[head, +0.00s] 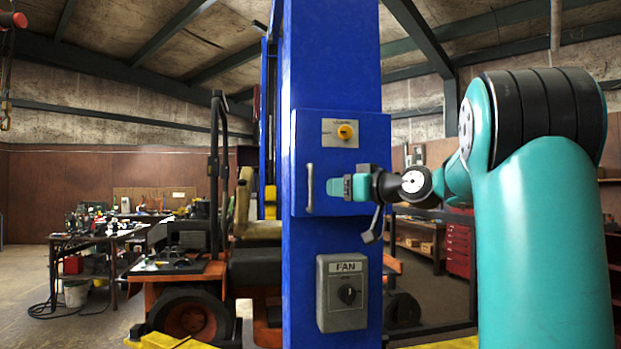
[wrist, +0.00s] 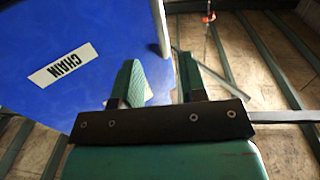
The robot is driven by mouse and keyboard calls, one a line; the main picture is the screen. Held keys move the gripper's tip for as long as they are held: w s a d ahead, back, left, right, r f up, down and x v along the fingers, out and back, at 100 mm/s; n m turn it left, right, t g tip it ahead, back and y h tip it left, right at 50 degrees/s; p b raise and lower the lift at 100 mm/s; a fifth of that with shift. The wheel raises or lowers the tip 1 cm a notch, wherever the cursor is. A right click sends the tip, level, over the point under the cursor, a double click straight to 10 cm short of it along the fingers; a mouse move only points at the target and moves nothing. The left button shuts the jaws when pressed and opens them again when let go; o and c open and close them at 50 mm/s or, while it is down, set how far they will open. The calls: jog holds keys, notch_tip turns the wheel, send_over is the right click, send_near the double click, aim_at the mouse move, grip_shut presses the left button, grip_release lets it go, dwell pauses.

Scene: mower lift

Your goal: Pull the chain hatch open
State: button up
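The chain hatch (head: 352,160) is the blue front of a box on a blue column. It looks shut. A pale upright bar handle (head: 310,188) is near its left edge. In the wrist view, the hatch (wrist: 110,25) bears a white CHAIN label (wrist: 63,65), and the handle (wrist: 161,28) shows just beyond my fingertips, in line with the gap. My gripper (head: 333,188) points left, a little right of the handle. In the wrist view, my gripper (wrist: 157,60) has its two green fingers apart, with no object clearly held; contact with the handle cannot be told.
A plate with a yellow knob (head: 344,132) sits on the hatch above my gripper. A grey FAN switch box (head: 342,292) is on the column below. An orange mower (head: 190,290) stands behind, left. A cluttered workbench (head: 95,240) is farther left; a red cabinet (head: 459,245) is behind, right.

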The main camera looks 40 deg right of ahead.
aim_at(313, 188)
jog(key=w+p, duration=0.2)
jog(key=w, duration=0.2)
jog(key=w+p, duration=0.2)
jog(key=w, duration=0.2)
jog(key=shift+w+a+r, duration=0.15)
jog(key=shift+a, duration=0.05)
jog(key=shift+w+f, duration=0.2)
jog(key=shift+w, duration=0.45)
grip_shut()
